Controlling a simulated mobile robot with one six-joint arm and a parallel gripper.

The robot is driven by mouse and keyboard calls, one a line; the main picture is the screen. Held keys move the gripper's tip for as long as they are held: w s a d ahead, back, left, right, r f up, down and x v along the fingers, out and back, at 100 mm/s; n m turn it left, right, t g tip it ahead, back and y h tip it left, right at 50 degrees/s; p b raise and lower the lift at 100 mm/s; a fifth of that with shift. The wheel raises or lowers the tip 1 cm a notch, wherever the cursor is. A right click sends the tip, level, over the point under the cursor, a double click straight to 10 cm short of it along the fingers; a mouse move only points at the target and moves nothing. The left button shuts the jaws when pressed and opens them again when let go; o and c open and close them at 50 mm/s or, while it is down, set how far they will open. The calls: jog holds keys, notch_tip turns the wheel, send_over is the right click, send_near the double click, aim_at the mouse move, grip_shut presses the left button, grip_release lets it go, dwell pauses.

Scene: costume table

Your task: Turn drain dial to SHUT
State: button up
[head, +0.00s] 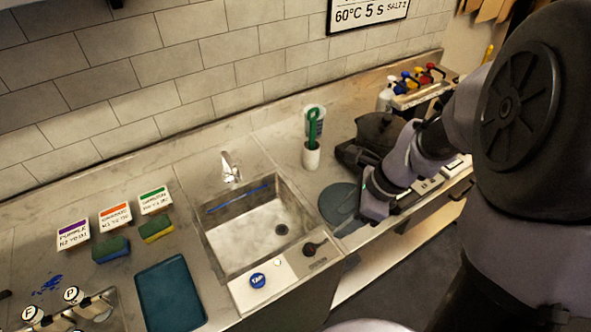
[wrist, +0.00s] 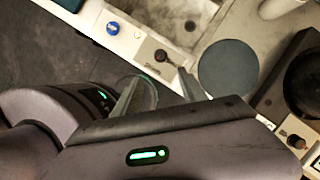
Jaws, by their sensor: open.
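The drain dial, a black knob with a short lever (head: 310,248), is on a grey plate at the sink's front right corner. In the wrist view the dial (wrist: 161,56) lies just beyond my fingertips, with its pointer angled toward the lower right. The plate's lettering is too small to read. My gripper (head: 346,229) is to the right of the dial in the head view and apart from it. In the wrist view my gripper (wrist: 160,85) is open and empty, its two fingers spread below the dial.
A blue knob (head: 258,280) and a small white button (head: 278,263) sit left of the dial. The sink (head: 255,222) is behind it. A round dark mat (head: 339,203) lies to the right. A teal board (head: 170,294) lies left of the sink.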

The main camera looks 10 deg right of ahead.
aim_at(310, 247)
jog(key=b+x, duration=0.7)
jog(key=x, duration=0.9)
jog(key=shift+w+a+f, duration=0.2)
grip_shut()
